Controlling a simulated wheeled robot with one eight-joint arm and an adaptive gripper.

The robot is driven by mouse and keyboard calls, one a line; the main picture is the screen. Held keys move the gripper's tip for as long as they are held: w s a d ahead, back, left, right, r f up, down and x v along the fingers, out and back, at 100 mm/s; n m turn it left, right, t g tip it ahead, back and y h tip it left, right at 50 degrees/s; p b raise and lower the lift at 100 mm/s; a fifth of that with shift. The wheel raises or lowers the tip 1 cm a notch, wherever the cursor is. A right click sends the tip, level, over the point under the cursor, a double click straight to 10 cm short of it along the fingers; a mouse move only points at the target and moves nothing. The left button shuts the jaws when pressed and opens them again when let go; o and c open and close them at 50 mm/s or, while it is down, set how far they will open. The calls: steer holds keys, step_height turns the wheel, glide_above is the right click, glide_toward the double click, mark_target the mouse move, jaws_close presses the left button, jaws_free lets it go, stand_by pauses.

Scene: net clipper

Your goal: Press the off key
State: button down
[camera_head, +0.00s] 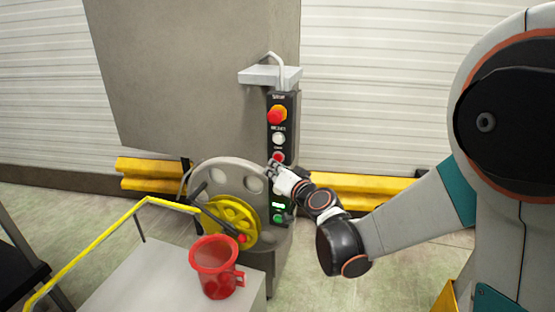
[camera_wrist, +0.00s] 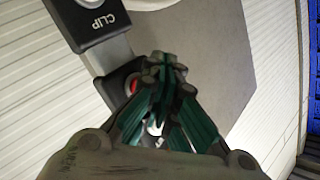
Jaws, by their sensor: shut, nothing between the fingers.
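A black upright control panel (camera_head: 283,128) is on the side of the grey machine. It carries a small red button (camera_head: 277,156), which fits the off key, though its label is unreadable. My gripper (camera_head: 275,167) is shut and empty, with its tips at or just below this button in the head view. In the wrist view the red button (camera_wrist: 132,84) shows just left of the closed green-and-dark fingers (camera_wrist: 167,64), which cover part of the panel. I cannot tell whether the tips touch the button.
Above on the panel are a white button (camera_head: 278,138) and a large orange-red knob (camera_head: 277,114). A green button (camera_head: 279,218) sits low. A grey wheel with a yellow hub (camera_head: 232,222) and a red mug (camera_head: 216,268) stand to the left.

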steer(key=shift+w, duration=0.1)
stand_by(0.3)
steer(key=shift+w+d, duration=0.15)
steer(key=shift+w, duration=0.15)
steer(key=shift+w+d, duration=0.15)
steer(key=shift+w, duration=0.25)
stand_by(0.7)
steer(key=shift+s, duration=0.15)
stand_by(0.3)
steer(key=shift+s+a+b, duration=0.3)
steer(key=shift+s, duration=0.35)
steer(key=shift+s, duration=0.1)
steer(key=s, duration=0.1)
steer(key=s+a, duration=0.1)
steer(key=s, duration=0.2)
steer(key=shift+s+a, duration=0.25)
steer(key=shift+a, duration=0.1)
stand_by(0.4)
